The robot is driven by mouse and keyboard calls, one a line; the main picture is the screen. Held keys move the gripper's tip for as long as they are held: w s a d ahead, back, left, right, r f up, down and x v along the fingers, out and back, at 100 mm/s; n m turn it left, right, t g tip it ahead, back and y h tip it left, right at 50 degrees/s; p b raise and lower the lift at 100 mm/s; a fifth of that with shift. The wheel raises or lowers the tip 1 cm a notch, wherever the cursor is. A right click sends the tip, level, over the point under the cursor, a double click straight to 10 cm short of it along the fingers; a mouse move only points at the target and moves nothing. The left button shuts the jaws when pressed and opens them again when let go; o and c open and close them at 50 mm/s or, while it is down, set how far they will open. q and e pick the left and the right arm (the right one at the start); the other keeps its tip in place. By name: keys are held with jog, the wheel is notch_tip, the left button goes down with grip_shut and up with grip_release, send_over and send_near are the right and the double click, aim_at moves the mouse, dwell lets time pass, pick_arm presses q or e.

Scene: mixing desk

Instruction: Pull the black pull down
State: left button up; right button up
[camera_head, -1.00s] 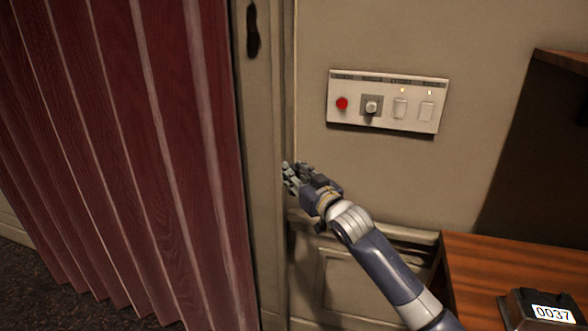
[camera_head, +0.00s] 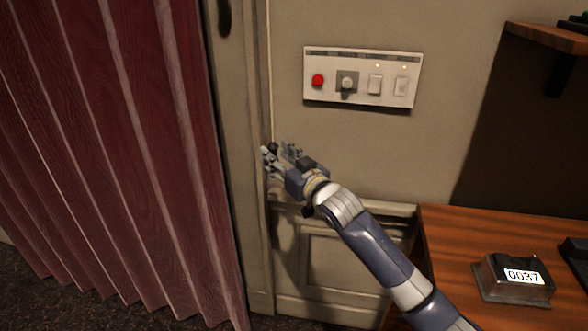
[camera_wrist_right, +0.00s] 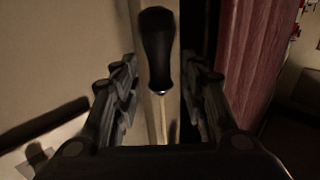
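My right gripper (camera_head: 279,153) is open there. My left gripper is not in view.
A red pleated curtain (camera_head: 110,150) hangs on the left. A white switch panel (camera_head: 362,77) with a red button and lit switches is on the wall above right.

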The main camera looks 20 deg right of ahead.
jog(key=s+d, duration=0.1)
jog(key=s, duration=0.8)
jog(key=shift+s+d, duration=0.15)
jog(key=shift+d, duration=0.25)
jog(key=s+a+f+g+h, duration=0.15)
jog(key=s+f+g, duration=0.25)
jog(key=s+f, duration=0.45)
jog(key=s+a+f+g+h, duration=0.1)
jog(key=s+a+f+g, duration=0.15)
jog(key=s+f, duration=0.65)
jog(key=s+f+g, duration=0.4)
jog(key=s+f, duration=0.2)
jog(key=s, duration=0.3)
jog(key=s+f+g, duration=0.4)
jog(key=s+f, duration=0.1)
jog(key=s, duration=0.3)
notch_tip(320, 180, down, 26)
jog(key=s+p, duration=0.1)
jog(key=s, duration=0.1)
jog(key=s+d+f+g+p, duration=0.1)
jog(key=s+d+f+g, duration=0.1)
jog(key=s+f, duration=1.2)
jog(key=shift+s+d+f+h, duration=0.25)
jog(key=shift+s+f+h, duration=0.15)
jog(key=shift+s, duration=0.85)
